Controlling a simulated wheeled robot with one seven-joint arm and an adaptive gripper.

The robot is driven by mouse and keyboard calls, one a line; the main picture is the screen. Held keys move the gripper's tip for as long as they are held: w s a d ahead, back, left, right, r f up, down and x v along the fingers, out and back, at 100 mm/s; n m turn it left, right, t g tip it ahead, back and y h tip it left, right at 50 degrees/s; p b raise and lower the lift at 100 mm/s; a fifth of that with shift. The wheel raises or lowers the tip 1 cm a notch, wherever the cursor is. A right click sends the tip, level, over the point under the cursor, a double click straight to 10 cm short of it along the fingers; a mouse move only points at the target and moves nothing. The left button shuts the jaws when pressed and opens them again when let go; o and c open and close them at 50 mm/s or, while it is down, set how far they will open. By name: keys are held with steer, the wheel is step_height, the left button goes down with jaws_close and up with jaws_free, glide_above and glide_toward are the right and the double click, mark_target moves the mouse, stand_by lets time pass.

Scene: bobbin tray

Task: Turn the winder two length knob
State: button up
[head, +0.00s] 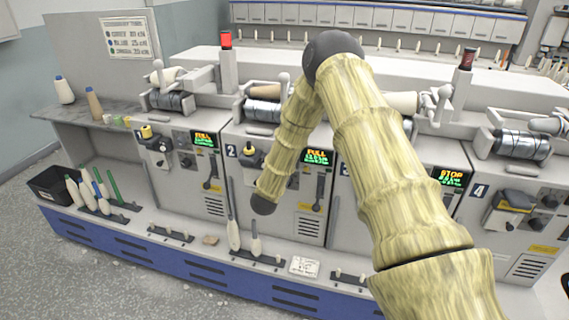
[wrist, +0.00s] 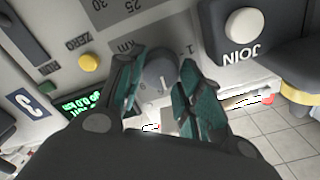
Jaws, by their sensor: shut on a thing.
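Winder two stands left of centre in the head view, marked by its number 2 (head: 231,150) and a lit display reading FULL (head: 317,156). My gripper (wrist: 161,84) is shut on the knob, one green-padded finger on each side. In the head view my arm hides the knob and my gripper.
In the wrist view a yellow ZERO button (wrist: 89,62) lies left of the knob and a white JOIN button (wrist: 244,24) to the right. The display (wrist: 80,108) is partly covered by my finger. In the head view, winder three's STOP display (head: 450,177) is right of my arm.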

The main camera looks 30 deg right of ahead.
steer(key=shift+a+f+n, duration=0.1)
steer(key=shift+f+n, duration=0.05)
steer(key=shift+n, duration=2.15)
steer(key=shift+f, duration=0.1)
steer(key=o, duration=1)
steer(key=v, duration=1.2)
